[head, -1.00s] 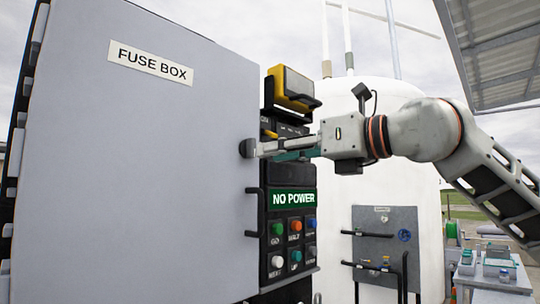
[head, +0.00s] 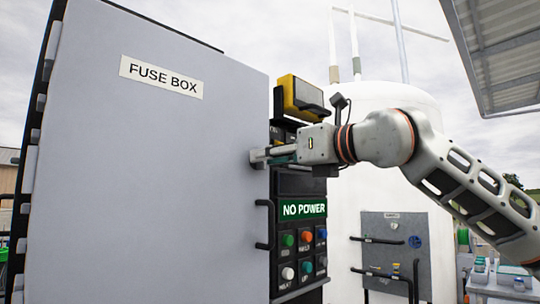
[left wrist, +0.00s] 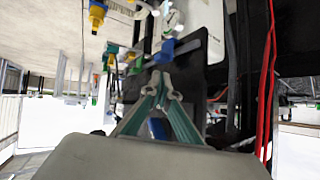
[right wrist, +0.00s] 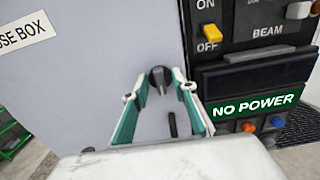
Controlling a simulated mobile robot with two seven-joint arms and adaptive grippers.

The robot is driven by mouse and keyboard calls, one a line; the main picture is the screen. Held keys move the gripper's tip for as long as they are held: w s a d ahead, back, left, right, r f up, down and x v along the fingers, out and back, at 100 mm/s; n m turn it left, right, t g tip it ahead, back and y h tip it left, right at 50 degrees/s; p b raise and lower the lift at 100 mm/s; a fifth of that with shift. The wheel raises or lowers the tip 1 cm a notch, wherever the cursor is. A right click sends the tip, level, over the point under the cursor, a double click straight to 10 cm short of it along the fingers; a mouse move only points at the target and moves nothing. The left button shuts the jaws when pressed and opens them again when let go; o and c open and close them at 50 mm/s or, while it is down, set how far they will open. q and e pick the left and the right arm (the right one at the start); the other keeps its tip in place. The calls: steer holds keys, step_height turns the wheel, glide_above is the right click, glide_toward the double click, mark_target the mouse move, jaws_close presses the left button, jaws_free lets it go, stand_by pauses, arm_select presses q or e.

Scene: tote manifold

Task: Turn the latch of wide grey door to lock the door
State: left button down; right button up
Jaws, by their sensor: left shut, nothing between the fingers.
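The wide grey door (head: 150,190), labelled FUSE BOX, looks closed or nearly so; I cannot tell exactly. Its latch is a small black knob (right wrist: 160,79) near the door's right edge, seen in the right wrist view. In the head view the right gripper's fingers mostly cover the latch. My right gripper (head: 258,158) reaches the door from the right. In the right wrist view its fingers (right wrist: 160,92) are open, one on each side of the knob; contact is unclear. My left gripper (left wrist: 161,82) is shut and empty, away from the door.
A black handle (head: 264,224) sits at the door edge below the latch. Beside the door is a panel with a NO POWER sign (head: 303,209), buttons and switches (right wrist: 209,39). A white tank (head: 350,190) stands behind.

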steer(key=shift+c, duration=0.4)
jaws_close()
steer(key=shift+n, duration=0.4)
steer(key=shift+s+a+f+n+p, duration=0.1)
steer(key=shift+n+p, duration=0.55)
steer(key=shift+n, duration=3.65)
steer(key=shift+s+a+f+n+p, duration=0.1)
steer(key=shift+n+p, duration=0.5)
steer(key=shift+n, duration=3.7)
steer(key=shift+o, duration=0.4)
jaws_free()
